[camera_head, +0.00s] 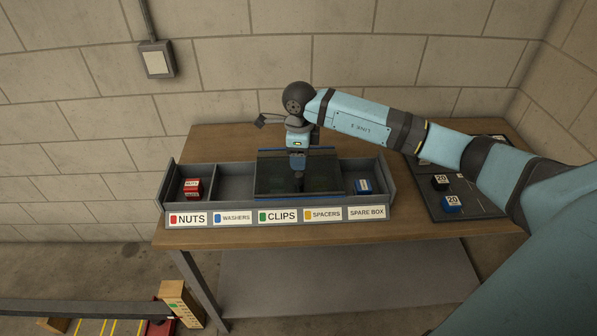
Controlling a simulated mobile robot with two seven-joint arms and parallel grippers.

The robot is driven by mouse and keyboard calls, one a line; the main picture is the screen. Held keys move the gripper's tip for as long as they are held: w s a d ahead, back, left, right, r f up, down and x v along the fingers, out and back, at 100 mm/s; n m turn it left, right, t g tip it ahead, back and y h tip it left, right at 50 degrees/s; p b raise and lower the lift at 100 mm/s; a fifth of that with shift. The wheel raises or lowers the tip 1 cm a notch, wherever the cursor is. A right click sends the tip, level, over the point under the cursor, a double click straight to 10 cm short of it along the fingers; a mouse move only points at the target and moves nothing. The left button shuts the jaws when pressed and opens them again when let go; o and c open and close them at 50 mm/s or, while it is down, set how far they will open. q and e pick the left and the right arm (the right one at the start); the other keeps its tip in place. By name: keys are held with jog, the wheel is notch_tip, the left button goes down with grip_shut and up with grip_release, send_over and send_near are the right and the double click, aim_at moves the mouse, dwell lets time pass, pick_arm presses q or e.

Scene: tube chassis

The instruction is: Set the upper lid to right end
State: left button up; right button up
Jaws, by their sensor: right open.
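A grey box (225,206) with labelled compartments stands on the table. A dark see-through lid (265,175) with blue edges lies over its middle, roughly behind the CLIPS and SPACERS labels. A second lid beneath it cannot be told apart clearly. My right gripper (298,183) points down over the middle of the lid, its jaws open. Whether its fingers touch the lid or its handle cannot be told. The left end compartments and the right end compartment are uncovered. My left gripper is not in view.
A red block (192,187) sits in the nuts compartment and a blue block (362,186) at the right end. A dark mat (478,208) with blocks marked 20 lies at the table's right. My right arm passes over the back right. Bare table (212,142) shows at back left.

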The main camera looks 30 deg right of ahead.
aim_at(300, 174)
notch_tip(300, 174, down, 7)
jog(key=shift+p, duration=0.5)
grip_shut()
